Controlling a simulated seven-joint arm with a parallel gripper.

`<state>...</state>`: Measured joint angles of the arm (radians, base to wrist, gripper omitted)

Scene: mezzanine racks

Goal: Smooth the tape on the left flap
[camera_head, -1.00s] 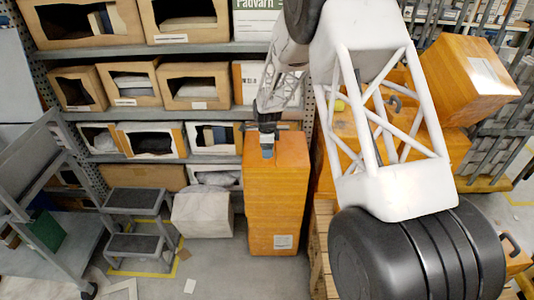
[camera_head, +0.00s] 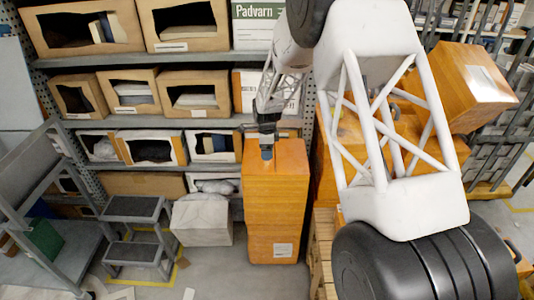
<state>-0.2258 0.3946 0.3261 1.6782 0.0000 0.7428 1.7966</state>
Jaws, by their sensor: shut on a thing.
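A tall orange-brown box (camera_head: 275,205) stands upright on the floor in front of the racks, with a pale label low on its front. My gripper (camera_head: 267,155) points down over the near part of the box's top. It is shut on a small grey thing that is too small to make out. I cannot tell whether this touches the top. The flaps and any tape on them cannot be told apart at this size.
Racks with open cardboard bins (camera_head: 190,92) stand behind. A wrapped pale block (camera_head: 202,220) and a grey step stool (camera_head: 135,225) stand left of the box, with a grey cart (camera_head: 45,215) farther left. More orange boxes (camera_head: 470,85) stand at the right, on and near a wooden pallet.

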